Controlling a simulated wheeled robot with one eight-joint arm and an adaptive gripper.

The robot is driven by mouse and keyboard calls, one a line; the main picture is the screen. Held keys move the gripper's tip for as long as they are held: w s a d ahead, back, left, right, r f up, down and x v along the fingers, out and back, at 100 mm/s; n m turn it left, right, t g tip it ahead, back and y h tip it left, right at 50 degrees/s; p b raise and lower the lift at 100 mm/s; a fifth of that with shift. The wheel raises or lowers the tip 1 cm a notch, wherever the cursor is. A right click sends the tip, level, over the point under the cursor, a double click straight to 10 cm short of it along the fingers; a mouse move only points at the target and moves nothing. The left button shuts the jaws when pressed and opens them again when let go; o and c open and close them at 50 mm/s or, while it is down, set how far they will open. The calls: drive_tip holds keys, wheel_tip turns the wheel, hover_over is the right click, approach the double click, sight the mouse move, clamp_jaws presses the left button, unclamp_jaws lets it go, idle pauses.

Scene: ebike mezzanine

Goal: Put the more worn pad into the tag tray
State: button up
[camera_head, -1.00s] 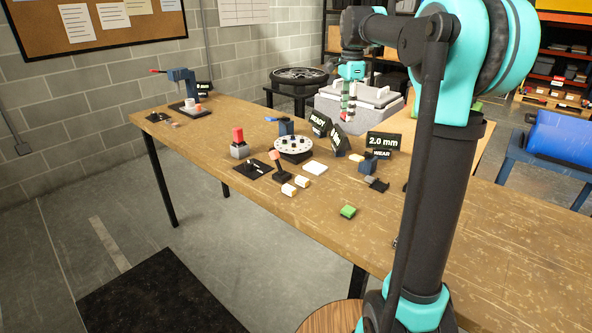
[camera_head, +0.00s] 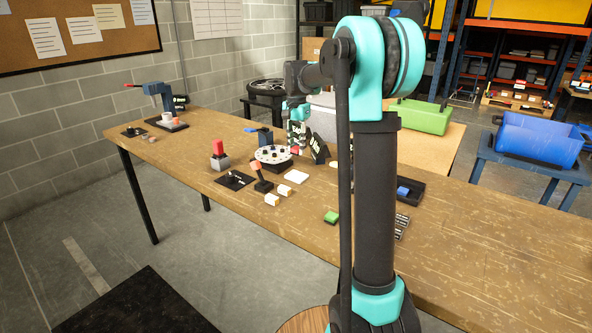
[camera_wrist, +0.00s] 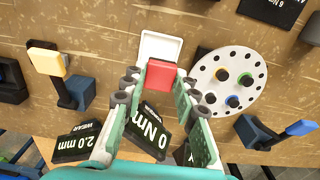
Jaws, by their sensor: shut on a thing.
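My gripper (camera_wrist: 159,88) is shut on a red block (camera_wrist: 160,74), probably a pad; its wear cannot be judged. The block is in front of a white, shallow, rimmed square tray (camera_wrist: 160,45) in the wrist view and covers its near edge. This is probably the tag tray; it also shows as a white square (camera_head: 297,176) on the bench in the head view. Whether the block touches the tray cannot be told.
A white holed disc (camera_wrist: 232,78) with coloured pegs stands right of the fingers. Two cream blocks (camera_head: 272,199) and a green block (camera_head: 331,217) lie on the bench (camera_head: 430,260).

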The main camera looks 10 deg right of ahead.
sight(297, 177)
wheel_tip(297, 177, down, 10)
drive_tip(key=shift+r, duration=0.25)
drive_tip(key=shift+f, duration=0.1)
drive_tip(key=o, duration=1)
drive_tip(key=shift+o, duration=0.2)
wheel_tip(297, 177, up, 12)
drive_tip(key=shift+r, duration=0.15)
